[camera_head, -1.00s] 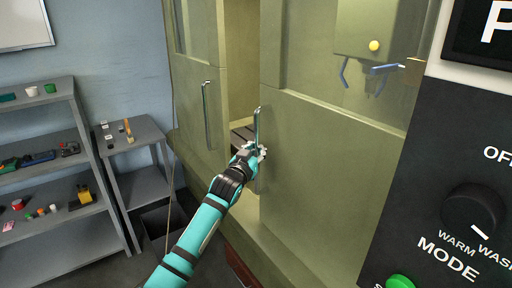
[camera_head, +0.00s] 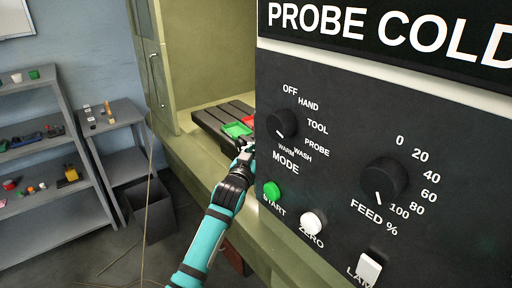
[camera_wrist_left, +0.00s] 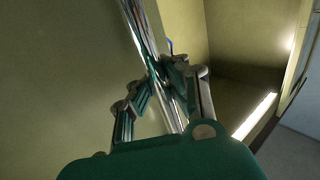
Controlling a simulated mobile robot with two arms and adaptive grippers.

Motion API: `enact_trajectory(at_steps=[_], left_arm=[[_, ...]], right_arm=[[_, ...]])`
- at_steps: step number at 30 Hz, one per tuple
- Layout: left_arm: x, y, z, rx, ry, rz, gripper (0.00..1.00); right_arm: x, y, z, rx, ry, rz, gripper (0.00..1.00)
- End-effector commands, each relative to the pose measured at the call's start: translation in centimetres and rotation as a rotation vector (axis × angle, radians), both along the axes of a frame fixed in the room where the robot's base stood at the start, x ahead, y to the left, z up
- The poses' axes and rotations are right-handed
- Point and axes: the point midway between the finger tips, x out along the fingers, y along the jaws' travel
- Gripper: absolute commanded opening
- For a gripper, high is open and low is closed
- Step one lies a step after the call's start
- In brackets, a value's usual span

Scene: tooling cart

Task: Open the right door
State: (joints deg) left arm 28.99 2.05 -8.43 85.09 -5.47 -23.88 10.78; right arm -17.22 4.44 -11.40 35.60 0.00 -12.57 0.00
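The opening of the olive-green cabinet stands wide in the head view. The right door is hidden there behind the control panel, but its flat olive face (camera_wrist_left: 60,60) fills the left of the left wrist view. Its upright metal handle (camera_wrist_left: 138,28) runs between my fingers. My left gripper (camera_wrist_left: 158,80) is shut around this handle. In the head view my left gripper (camera_head: 246,156) is partly hidden at the panel's left edge. The left door (camera_head: 146,60) with its long handle (camera_head: 154,78) is at the left of the opening. My right gripper is not in view.
A black control panel (camera_head: 330,190) with knobs and buttons stands close at right. Inside the cabinet are a slotted dark table (camera_head: 212,122), a green tray (camera_head: 236,130) and a red tray. Grey shelves (camera_head: 40,125), a small stand (camera_head: 118,132) and a dark bin (camera_head: 152,218) are at left.

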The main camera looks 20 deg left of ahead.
Motion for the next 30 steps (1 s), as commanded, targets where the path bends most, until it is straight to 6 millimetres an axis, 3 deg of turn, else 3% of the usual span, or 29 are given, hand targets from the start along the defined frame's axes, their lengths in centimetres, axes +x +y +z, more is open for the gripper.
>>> enact_trajectory(at_steps=[14, 23, 30], left_arm=[[-0.32, -0.02, -0.51, 0.002, 0.009, 0.005, 0.0], [-0.29, -0.14, -0.33, 0.0, 0.005, 0.003, 0.4], [-0.32, -0.27, -0.17, -0.001, 0.002, 0.001, 0.4]], right_arm=[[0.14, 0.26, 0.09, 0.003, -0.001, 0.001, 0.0], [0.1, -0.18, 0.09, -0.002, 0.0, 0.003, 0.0], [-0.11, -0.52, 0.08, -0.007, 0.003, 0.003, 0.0]])
